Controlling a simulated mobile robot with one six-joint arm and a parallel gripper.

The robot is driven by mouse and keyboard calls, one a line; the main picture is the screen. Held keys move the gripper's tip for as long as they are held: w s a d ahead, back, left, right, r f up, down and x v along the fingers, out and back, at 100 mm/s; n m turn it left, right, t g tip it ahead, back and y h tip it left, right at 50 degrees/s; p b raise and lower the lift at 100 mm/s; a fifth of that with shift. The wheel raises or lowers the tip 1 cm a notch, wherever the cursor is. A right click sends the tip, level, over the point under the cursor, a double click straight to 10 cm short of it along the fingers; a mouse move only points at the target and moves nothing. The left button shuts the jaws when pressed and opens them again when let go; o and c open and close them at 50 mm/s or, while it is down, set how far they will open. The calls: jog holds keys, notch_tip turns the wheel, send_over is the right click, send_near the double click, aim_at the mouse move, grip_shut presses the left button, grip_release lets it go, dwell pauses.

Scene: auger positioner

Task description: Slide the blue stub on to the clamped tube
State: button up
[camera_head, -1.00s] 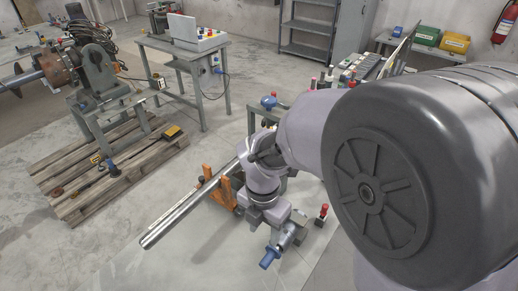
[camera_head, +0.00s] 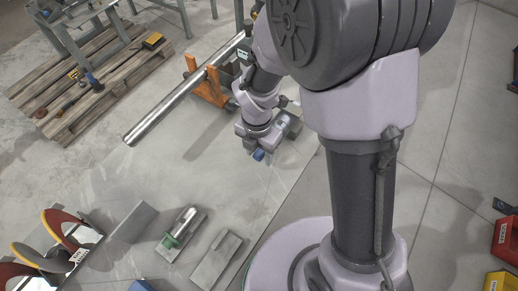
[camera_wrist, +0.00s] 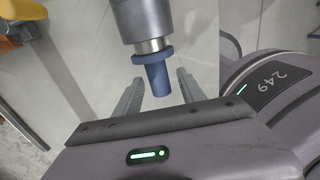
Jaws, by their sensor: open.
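The clamped tube (camera_head: 170,105) is a long shiny metal pipe in the head view. It slants from the upper middle down to a free end at the lower left, held by an orange clamp (camera_head: 213,90). The blue stub (camera_wrist: 155,78) sits at the end of a grey cylinder (camera_wrist: 145,18) with a bright metal band, in the wrist view. It shows small in the head view (camera_head: 259,154). My gripper (camera_wrist: 160,84) is open, its fingers apart on either side of the stub. Whether a finger touches it I cannot tell. My arm partly hides this spot in the head view.
A wooden pallet (camera_head: 120,70) with tools lies at the upper left. Discs with red and yellow parts (camera_head: 62,232), a grey block (camera_head: 133,222) and a metal piece on a plate (camera_head: 184,228) lie at the lower left. Floor below the tube's free end is clear.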

grip_shut()
jog(key=shift+r+p, duration=0.15)
jog(key=shift+p, duration=0.3)
dwell(2.0)
